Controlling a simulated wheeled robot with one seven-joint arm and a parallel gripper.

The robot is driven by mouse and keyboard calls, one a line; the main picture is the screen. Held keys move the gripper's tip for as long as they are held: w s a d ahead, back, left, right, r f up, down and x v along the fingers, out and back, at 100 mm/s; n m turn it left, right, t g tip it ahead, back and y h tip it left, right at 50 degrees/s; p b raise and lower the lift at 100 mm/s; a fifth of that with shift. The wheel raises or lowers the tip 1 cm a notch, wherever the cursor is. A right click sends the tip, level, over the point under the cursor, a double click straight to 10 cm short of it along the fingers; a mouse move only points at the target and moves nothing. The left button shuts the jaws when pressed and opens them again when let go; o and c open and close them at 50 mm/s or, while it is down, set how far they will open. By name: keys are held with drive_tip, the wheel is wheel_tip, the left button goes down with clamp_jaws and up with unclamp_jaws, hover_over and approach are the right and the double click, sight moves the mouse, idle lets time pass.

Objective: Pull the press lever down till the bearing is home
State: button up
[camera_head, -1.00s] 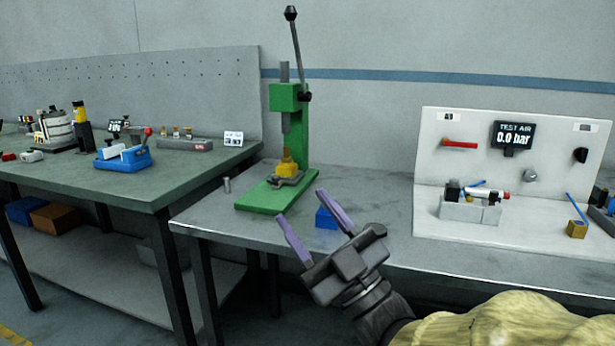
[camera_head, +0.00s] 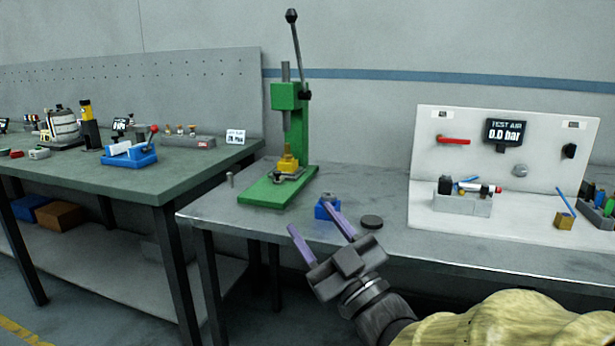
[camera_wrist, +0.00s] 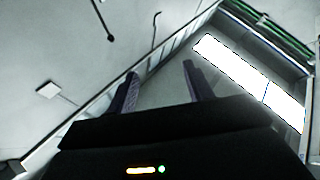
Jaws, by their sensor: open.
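The green press (camera_head: 303,135) stands on the grey bench in the head view. Its lever (camera_head: 297,55) points up, with a dark knob (camera_head: 291,15) at its top end. A yellow part (camera_head: 288,162) sits on the press base under the ram (camera_head: 286,118); I cannot make out the bearing separately. My gripper (camera_head: 313,216) is open and empty, in front of the bench edge, below and right of the press and well away from the lever. In the wrist view its two fingers (camera_wrist: 160,85) point up towards the wall and ceiling, with nothing between them.
A blue block (camera_head: 326,208) and a dark disc (camera_head: 371,222) lie on the bench near my gripper. A white test panel (camera_head: 465,122) stands to the right. A second bench (camera_head: 100,185) with several fixtures is at the left.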

drive_tip(key=w+d+f+m+g+h, duration=0.2)
drive_tip(key=d+f+m+g+h, duration=0.25)
drive_tip(key=f, duration=0.55)
drive_tip(key=w+d+f+m+g+h, duration=0.1)
drive_tip(key=w+d+f+m+h, duration=0.1)
drive_tip(key=d+f+m+h, duration=0.45)
drive_tip(key=s+d+f+m+g+h, duration=0.1)
drive_tip(key=s+d+f+g+h, duration=0.2)
drive_tip(key=s+f+g, duration=0.95)
wheel_tip(320, 180, up, 35)
drive_tip(key=s+t+p, duration=0.1)
drive_tip(key=t+p, duration=0.1)
drive_tip(key=p, duration=3.6)
drive_tip(key=shift+a, duration=0.15)
drive_tip(key=shift+c, duration=0.4)
